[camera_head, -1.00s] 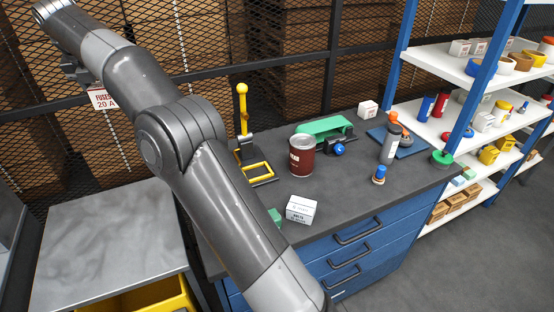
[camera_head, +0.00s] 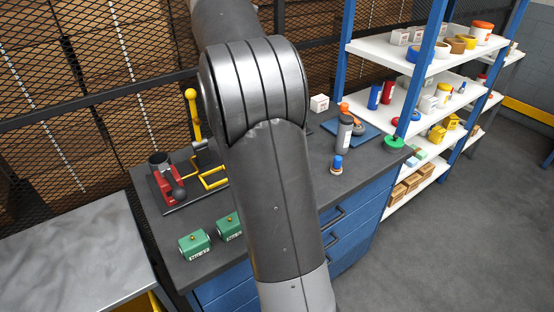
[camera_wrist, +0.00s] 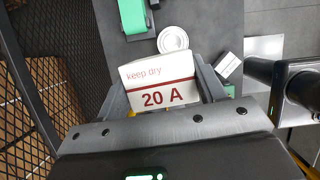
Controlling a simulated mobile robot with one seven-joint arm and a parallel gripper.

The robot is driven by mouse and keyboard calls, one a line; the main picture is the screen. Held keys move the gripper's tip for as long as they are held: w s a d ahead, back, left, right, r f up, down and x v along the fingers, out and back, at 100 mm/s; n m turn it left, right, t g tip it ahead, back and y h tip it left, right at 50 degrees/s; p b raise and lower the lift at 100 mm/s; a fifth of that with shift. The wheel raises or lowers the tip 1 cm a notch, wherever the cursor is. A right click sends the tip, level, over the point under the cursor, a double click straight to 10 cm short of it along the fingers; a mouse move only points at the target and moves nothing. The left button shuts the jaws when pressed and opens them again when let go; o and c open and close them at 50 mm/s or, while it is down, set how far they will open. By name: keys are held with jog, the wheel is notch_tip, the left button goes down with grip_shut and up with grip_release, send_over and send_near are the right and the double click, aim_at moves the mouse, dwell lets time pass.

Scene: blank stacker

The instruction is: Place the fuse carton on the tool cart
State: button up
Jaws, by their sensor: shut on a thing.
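The fuse carton (camera_wrist: 160,84) is white with a dark red band and reads "keep dry" and "20 A" in the wrist view. My gripper (camera_wrist: 162,90) is shut on it, with one finger along each side. The carton is held above a dark bench top. In the head view my arm hides both gripper and carton. A blue drawer unit with a dark top (camera_head: 262,200) stands in the middle. A grey metal-topped stand (camera_head: 70,255) is at the left. I cannot tell from its look which one is the tool cart.
On the dark top are a red vise (camera_head: 168,180), green boxes (camera_head: 194,245), a yellow-handled tool (camera_head: 194,115) and a grey bottle (camera_head: 343,133). The wrist view shows a round white-topped can (camera_wrist: 173,39) and a white box (camera_wrist: 228,65). The grey stand's visible top is bare.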

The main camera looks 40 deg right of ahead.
jog(key=s+d+f+m+g+y, duration=0.15)
jog(key=s+d+m, duration=0.35)
jog(key=s+d, duration=0.65)
jog(key=s+d+f+m+g, duration=0.15)
jog(key=s+d+m, duration=0.45)
jog(key=s, duration=1)
notch_tip(320, 180, down, 17)
jog(key=n, duration=0.1)
jog(key=shift+g, duration=0.3)
jog(key=w+a+f, duration=0.1)
jog(key=w+f, duration=0.1)
jog(key=w, duration=0.1)
jog(key=w+a+f, duration=0.1)
jog(key=w+f, duration=0.2)
jog(key=w, duration=0.1)
jog(key=w+a+f, duration=0.1)
jog(key=w+f, duration=0.1)
jog(key=w, duration=0.1)
jog(key=shift+w+a+f, duration=0.15)
jog(key=shift+w+a, duration=0.1)
jog(key=shift+w, duration=0.15)
jog(key=shift+f, duration=1.9)
jog(key=shift+f, duration=0.15)
jog(key=o, duration=1)
